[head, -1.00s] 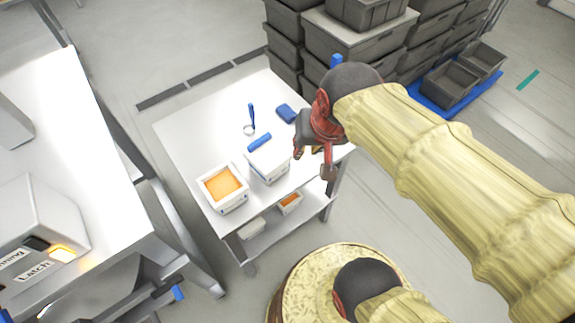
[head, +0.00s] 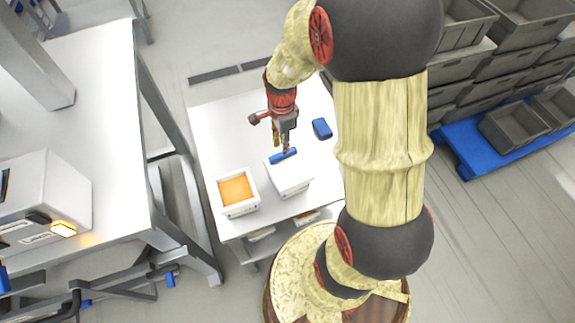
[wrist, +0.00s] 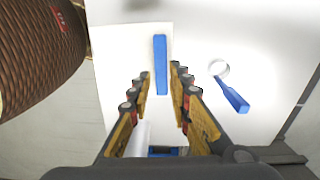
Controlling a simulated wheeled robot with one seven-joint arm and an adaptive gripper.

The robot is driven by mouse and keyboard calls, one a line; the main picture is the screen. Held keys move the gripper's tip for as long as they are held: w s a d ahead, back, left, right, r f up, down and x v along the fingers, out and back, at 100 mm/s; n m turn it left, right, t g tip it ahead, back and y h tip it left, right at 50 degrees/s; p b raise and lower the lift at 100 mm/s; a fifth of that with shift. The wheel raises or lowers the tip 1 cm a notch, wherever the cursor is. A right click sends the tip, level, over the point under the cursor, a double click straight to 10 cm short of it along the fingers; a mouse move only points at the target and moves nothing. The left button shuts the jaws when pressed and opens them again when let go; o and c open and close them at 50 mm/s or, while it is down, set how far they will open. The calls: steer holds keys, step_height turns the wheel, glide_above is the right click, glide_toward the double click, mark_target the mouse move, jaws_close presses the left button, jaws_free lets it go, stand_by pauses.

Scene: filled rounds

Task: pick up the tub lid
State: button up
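The tub lid (head: 290,174) is white with a blue bar handle (head: 283,156) and sits on a white tub at the table's front. In the wrist view the blue handle (wrist: 161,62) lies upright in the picture, between and beyond my fingertips. My gripper (head: 285,147) points down over the handle; in the wrist view (wrist: 160,75) its fingers are spread apart with nothing held. I cannot tell the exact height left between fingertips and handle.
An open tub (head: 238,209) with orange filling stands left of the lidded tub. A blue-handled ring tool (wrist: 231,91) lies nearby on the white table (head: 212,125). Grey crates (head: 500,70) are stacked behind at right.

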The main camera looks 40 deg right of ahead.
mark_target(289, 167)
step_height(289, 167, down, 5)
steer(key=shift+w+f+b, duration=0.1)
steer(key=shift+f+b, duration=0.1)
steer(key=shift+b, duration=0.45)
steer(key=c, duration=0.3)
jaws_close()
